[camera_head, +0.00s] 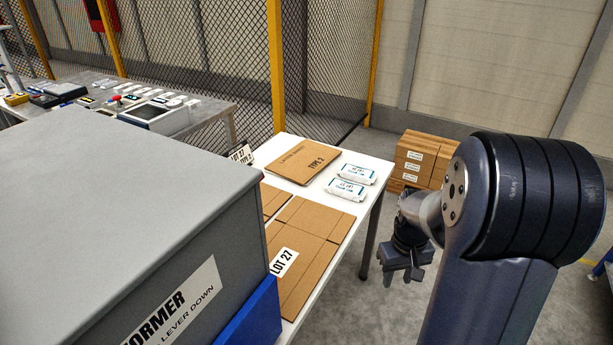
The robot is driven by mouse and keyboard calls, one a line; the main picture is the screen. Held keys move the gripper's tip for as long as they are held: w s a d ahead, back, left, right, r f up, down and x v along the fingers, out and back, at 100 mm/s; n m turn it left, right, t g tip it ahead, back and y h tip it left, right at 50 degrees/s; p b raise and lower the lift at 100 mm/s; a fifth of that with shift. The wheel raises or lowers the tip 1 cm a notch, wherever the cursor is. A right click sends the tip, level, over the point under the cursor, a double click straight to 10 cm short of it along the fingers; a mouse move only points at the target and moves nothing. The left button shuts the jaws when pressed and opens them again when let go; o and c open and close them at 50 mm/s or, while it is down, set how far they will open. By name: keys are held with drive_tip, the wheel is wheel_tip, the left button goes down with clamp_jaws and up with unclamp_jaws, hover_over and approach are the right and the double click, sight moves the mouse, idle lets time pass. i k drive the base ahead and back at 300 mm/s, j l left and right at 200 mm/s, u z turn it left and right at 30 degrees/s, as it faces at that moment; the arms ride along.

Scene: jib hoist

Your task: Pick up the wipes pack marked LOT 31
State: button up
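Two white wipes packs with blue print lie on the white table (375,172), near its right edge. The farther pack (357,174) and the nearer pack (345,190) lie close together. The print on both is too small to read, so I cannot tell which is marked LOT 31. My gripper (398,278) hangs beyond the table's right edge, over the floor, to the right of and below the packs in the picture. It is apart from both packs, and nothing shows in it. Its fingers are small and dark, and I cannot tell their opening.
A grey machine (110,190) marked "FORMER" fills the left front. Stacked cartons (415,160) stand on the floor behind. A bench (215,110) stands at back left.

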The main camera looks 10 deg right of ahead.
sight(352, 172)
drive_tip(key=i+l+u, duration=0.25)
drive_tip(key=u, duration=0.15)
drive_tip(key=i+l+u, duration=0.2)
drive_tip(key=l+u, duration=0.2)
drive_tip(key=i+l+u, duration=0.15)
drive_tip(key=l+u, duration=0.65)
drive_tip(key=i+l, duration=0.1)
drive_tip(key=l, duration=0.9)
drive_tip(key=i+l+u, duration=0.15)
drive_tip(key=l, duration=0.85)
drive_tip(key=k, duration=0.05)
